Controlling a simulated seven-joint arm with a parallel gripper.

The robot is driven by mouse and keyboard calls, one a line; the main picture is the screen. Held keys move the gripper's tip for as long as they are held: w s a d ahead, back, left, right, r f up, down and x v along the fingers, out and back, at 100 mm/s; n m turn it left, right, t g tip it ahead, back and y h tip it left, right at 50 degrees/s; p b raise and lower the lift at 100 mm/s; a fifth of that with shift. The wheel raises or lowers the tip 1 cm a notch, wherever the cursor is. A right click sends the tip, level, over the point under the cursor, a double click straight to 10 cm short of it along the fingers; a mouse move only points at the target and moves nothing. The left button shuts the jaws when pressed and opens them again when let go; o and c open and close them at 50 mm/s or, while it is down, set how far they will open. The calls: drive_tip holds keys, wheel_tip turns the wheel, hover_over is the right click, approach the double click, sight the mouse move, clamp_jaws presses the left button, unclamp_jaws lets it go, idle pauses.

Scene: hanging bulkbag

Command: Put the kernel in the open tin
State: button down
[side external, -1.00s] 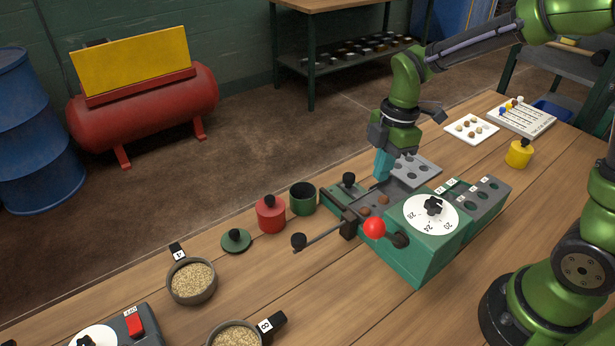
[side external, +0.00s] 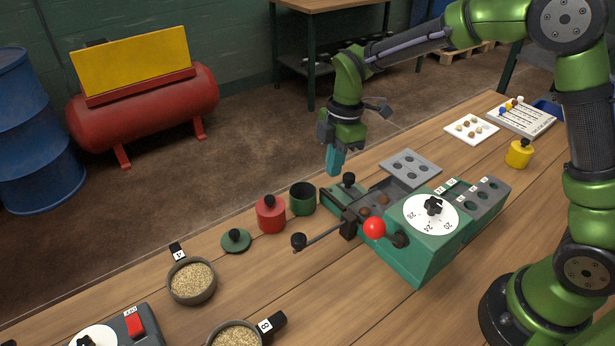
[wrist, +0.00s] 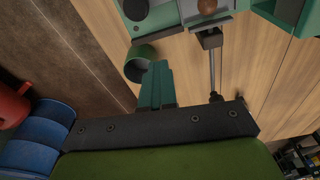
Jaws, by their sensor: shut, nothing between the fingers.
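The open tin (side external: 303,197) is a dark green cup on the table, left of the green machine; in the wrist view it (wrist: 139,62) lies just beyond my fingers. Two brown round pieces that look like kernels sit in the machine's grey tray, a nearer one (side external: 365,211) and a farther one (side external: 381,198). One brown kernel (wrist: 207,6) shows at the top edge of the wrist view. My gripper (side external: 335,172) has teal fingers, which are shut and empty. It hangs in the air above and behind the machine's left end, up and right of the tin.
A red lidded tin (side external: 270,214) and a loose green lid (side external: 235,240) stand left of the open tin. The green machine (side external: 425,235) has a red-knobbed lever (side external: 374,228) and a black-knobbed rod (side external: 299,241). A white plate (side external: 459,134) holds several small pieces.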

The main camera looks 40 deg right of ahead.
drive_tip(key=w+a, duration=0.3)
drive_tip(key=w, duration=0.2)
drive_tip(key=shift+m, duration=0.4)
drive_tip(key=shift+d+f, duration=0.15)
drive_tip(key=shift+f, duration=1.25)
drive_tip(key=shift+d+f, duration=0.15)
drive_tip(key=shift+f, duration=1.2)
drive_tip(key=shift+s, duration=0.1)
drive_tip(key=c, duration=1.4)
unclamp_jaws()
drive_tip(key=shift+o, duration=0.2)
wheel_tip(320, 180, up, 17)
drive_tip(key=d, duration=0.2)
drive_tip(key=shift+s, duration=0.2)
drive_tip(key=shift+f, duration=0.1)
